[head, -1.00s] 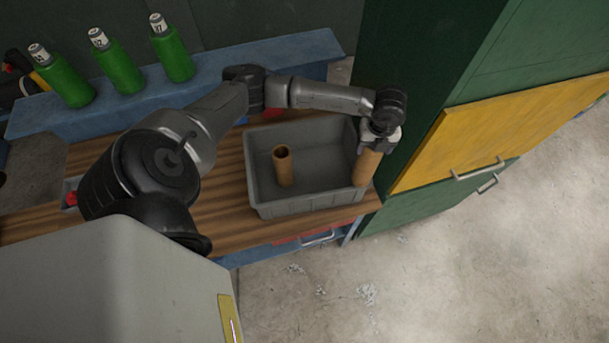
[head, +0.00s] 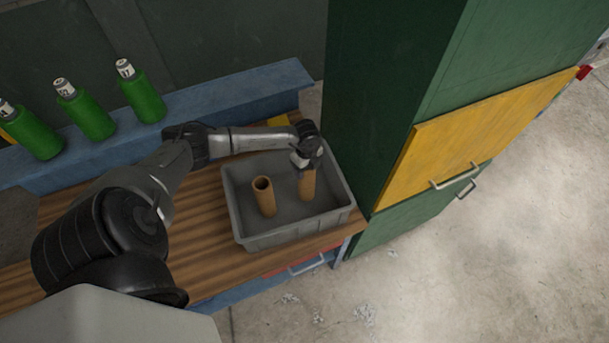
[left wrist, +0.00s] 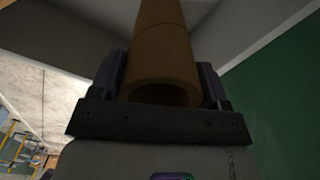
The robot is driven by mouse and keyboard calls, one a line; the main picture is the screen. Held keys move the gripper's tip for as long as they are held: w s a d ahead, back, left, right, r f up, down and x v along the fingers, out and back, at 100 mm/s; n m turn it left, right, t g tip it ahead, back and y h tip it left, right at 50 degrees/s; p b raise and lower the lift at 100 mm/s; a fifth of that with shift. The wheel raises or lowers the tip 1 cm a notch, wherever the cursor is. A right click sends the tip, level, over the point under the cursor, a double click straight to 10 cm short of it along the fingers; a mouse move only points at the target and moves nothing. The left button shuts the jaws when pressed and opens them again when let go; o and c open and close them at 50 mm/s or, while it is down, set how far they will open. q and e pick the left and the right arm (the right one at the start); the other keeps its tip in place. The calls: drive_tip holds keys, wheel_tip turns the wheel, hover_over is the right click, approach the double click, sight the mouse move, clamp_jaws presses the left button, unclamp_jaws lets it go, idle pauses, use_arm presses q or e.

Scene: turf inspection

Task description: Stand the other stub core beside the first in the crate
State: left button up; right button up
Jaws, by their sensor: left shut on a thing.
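One brown tube-shaped stub core (head: 264,196) stands upright in the left part of the grey crate (head: 290,236). My left gripper (head: 306,165) is shut on the top of the other stub core (head: 307,186). That core hangs roughly upright over the right part of the crate, to the right of the first core with a gap between them. I cannot tell whether its lower end touches the crate floor. In the left wrist view the held core (left wrist: 165,50) lies between the two fingers. My right gripper is not in view.
The crate stands on a wooden bench top (head: 210,250). A green cabinet with a yellow drawer (head: 450,150) stands close on the right. Several green bottles (head: 85,112) stand on a blue shelf (head: 230,98) behind. The bench left of the crate is partly covered by my arm.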

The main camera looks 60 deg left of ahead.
sight(306, 185)
use_arm(q)
wheel_tip(306, 185, down, 4)
drive_tip(key=shift+f, duration=0.3)
idle(0.3)
drive_tip(key=o, duration=1.3)
